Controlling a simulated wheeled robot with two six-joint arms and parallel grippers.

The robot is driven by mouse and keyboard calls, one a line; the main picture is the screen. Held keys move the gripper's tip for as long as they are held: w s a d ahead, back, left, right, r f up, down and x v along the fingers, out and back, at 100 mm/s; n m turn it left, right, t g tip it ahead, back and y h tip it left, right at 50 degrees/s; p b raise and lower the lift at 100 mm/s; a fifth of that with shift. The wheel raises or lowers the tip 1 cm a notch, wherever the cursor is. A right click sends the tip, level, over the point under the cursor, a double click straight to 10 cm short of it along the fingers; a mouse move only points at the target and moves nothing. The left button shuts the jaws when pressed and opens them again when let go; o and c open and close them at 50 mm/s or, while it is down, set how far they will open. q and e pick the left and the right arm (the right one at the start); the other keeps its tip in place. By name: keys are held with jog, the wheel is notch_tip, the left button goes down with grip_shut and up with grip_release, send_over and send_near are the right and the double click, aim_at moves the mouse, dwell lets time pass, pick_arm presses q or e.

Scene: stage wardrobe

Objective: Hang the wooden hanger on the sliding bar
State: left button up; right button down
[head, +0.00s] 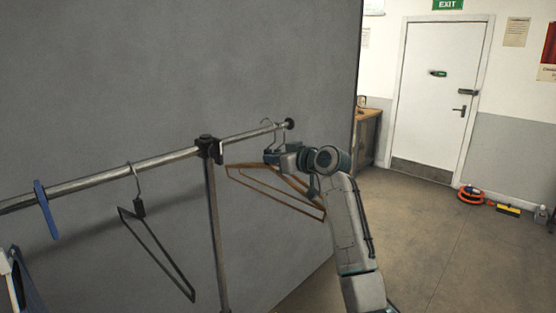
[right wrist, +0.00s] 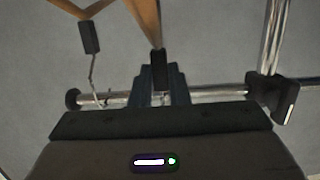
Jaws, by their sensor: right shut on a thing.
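My right gripper (head: 271,157) is shut on a wooden hanger (head: 265,185) near its neck, beside the outer end of the metal bar (head: 250,133). In the right wrist view, my fingers (right wrist: 160,88) close around its black collar (right wrist: 159,68). Its hook overlaps the bar; I cannot tell whether it rests on it. A second wooden hanger (right wrist: 75,8) with a black collar (right wrist: 90,37) appears hooked on the bar near the end cap (right wrist: 72,98). My left gripper is not in view.
A black clamp (head: 208,148) joins the bar to a post (head: 216,230). A dark hanger (head: 155,245) and a blue item (head: 46,210) hang farther left. A grey wall (head: 180,70) stands behind. Open floor (head: 430,240) lies to the right.

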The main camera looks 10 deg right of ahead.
aim_at(267, 165)
jog(key=shift+r+x, duration=0.15)
jog(key=shift+x, duration=0.7)
jog(key=shift+r+x, duration=0.2)
jog(key=shift+x, duration=0.7)
jog(key=shift+r+x, duration=0.15)
jog(key=shift+x, duration=0.7)
jog(key=shift+w+a, duration=0.1)
jog(key=shift+w, duration=0.05)
jog(key=shift+f+b, duration=0.35)
jog(key=shift+b, duration=0.2)
jog(key=shift+f+b, duration=0.95)
jog(key=shift+f, duration=0.6)
jog(key=shift+r, duration=0.1)
jog(key=c, duration=1.3)
grip_release()
